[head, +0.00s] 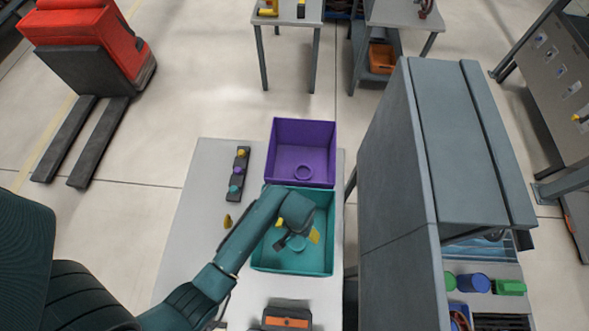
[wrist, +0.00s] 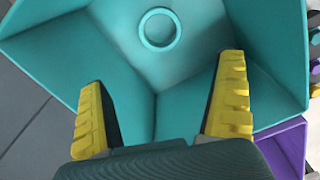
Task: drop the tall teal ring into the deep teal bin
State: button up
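The deep teal bin (head: 322,262) stands on the pale table with its open top upward. In the wrist view its wall (wrist: 55,60) and floor fill most of the picture. A teal ring (wrist: 159,13) lies flat on the bin floor; in the head view a teal ring (head: 295,243) shows partly below my gripper. My gripper (head: 297,238) is over the bin. In the wrist view its yellow fingers (wrist: 163,120) are spread wide with nothing between them. The ring lies apart from the fingertips.
A dark strip (head: 236,188) with coloured knobs lies to the left. A tall grey cabinet (head: 440,150) stands to the right. The table's left part is mostly clear.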

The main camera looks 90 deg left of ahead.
notch_tip(320, 180, up, 12)
dwell(0.5)
dwell(0.4)
